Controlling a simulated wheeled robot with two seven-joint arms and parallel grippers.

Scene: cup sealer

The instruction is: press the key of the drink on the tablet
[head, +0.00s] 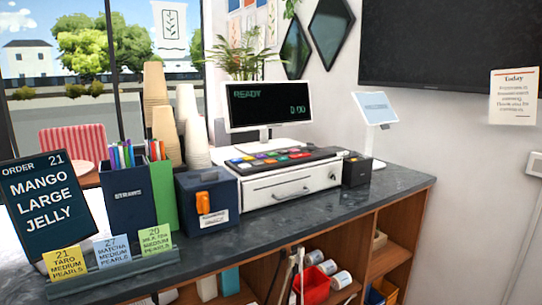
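A small tablet (375,108) on a white stand is on the counter to the right of the cash register. Its pale screen has a blue banner that seems to read WELCOME, and no drink keys can be made out on it. A dark order board (48,206) at the left reads ORDER 21, MANGO, LARGE, JELLY. A cash register (290,185) carries a keypad of coloured keys (270,158), too small to read. Its display (268,106) reads READY and 0.00. Neither of my grippers is in view.
On the grey counter (400,184) are stacked cups (165,130), a straw box (127,198), a dark blue box (207,197) and a small black box (356,170). Three order cards (65,262) stand in front. Shelves below hold a red bin (312,284). A notice (514,96) hangs right.

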